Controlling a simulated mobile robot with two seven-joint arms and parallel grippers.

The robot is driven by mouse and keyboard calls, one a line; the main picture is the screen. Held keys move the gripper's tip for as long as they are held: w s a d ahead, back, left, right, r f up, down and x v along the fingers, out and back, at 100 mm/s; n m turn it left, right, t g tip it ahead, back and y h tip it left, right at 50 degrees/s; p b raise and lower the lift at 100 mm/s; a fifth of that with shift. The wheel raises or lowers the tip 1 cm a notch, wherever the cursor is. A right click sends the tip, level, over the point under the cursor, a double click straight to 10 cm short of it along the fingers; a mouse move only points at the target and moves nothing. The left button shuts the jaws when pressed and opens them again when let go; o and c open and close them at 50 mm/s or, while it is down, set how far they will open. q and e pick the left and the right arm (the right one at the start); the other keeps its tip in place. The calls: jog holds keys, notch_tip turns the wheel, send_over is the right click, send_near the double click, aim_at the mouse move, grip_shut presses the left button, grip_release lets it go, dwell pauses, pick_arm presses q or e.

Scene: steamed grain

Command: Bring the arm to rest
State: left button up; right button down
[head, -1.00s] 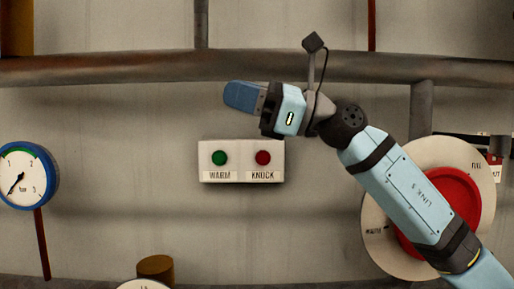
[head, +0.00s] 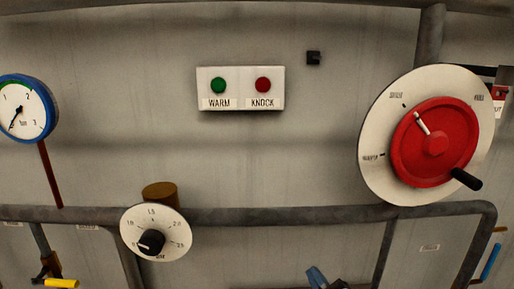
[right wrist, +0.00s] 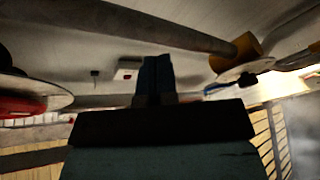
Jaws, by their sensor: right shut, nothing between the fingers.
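My right gripper (head: 316,278) shows at the bottom edge of the head view, right of the middle. Only its blue fingers and a dark bit behind them are in the picture; the rest of the arm is cut off. In the right wrist view its fingers (right wrist: 155,78) are together, with nothing between them. It is well below the button panel and touches nothing that I can see. My left gripper is in neither view.
The WARM and KNOCK button panel (head: 240,88) and a small black box (head: 313,58) are on the wall. A red handwheel (head: 434,143) stands right, a gauge (head: 25,107) left. A dial (head: 155,233) and a pipe (head: 290,216) run low across.

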jog(key=s+d+f+m+g+h, duration=0.25)
jog(key=s+f+m+g, duration=0.2)
jog(key=s+f, duration=0.7)
jog(key=s+d+f+m+g+h, duration=0.25)
jog(key=s+f+m+g, duration=0.2)
jog(key=s+f, duration=0.65)
pick_arm(q)
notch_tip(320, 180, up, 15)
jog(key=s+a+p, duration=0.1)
jog(key=p, duration=1.8)
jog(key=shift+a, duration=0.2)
pick_arm(e)
notch_tip(320, 180, up, 14)
jog(key=s+d+t, duration=0.1)
jog(key=shift+d+m+y, duration=0.3)
jog(key=shift+d+y, duration=0.05)
jog(key=shift+y, duration=0.05)
